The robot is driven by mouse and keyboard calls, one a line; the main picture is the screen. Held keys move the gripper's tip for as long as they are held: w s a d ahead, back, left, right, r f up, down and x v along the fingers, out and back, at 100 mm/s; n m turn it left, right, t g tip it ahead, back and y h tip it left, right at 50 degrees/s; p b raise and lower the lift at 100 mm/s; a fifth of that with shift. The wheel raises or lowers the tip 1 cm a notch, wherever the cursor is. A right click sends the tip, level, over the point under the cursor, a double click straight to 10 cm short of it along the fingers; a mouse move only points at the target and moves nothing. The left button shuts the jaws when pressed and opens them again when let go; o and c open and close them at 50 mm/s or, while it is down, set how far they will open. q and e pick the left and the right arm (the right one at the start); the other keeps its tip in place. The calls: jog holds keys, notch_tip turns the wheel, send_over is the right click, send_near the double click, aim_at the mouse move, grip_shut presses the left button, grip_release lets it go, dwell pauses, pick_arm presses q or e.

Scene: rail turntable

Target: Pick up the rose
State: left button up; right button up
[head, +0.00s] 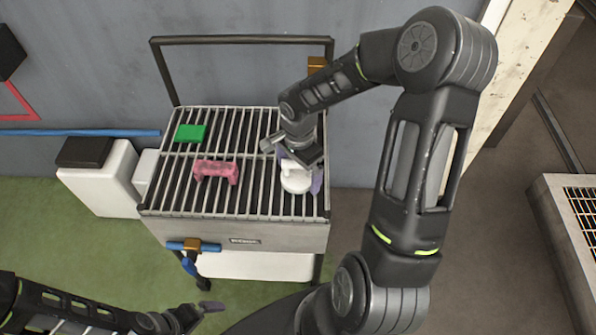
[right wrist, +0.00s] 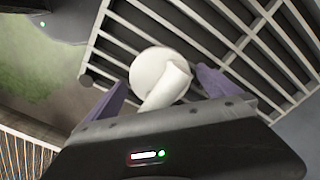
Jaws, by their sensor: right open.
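A white round piece with a short thick stem, which looks like the rose (head: 296,183), lies on the right front part of the slatted rack (head: 222,205). In the right wrist view the white rose (right wrist: 153,69) shows as a disc, with its stem pointing toward my gripper. My right gripper (head: 300,170) is open above it. In the right wrist view its purple fingers (right wrist: 160,92) stand on either side of the stem, with no clear grip on it. My left gripper (head: 193,313) is low at the left, away from the rack; its jaw gap is unclear.
A pink bracket-shaped piece (head: 216,170) lies mid-rack and a green block (head: 190,133) lies at its back left. A dark rail frame (head: 240,40) rises behind the rack. A white box with a black top (head: 97,180) stands to the left.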

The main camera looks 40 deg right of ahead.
dwell(0.3)
jog(key=c, duration=1.8)
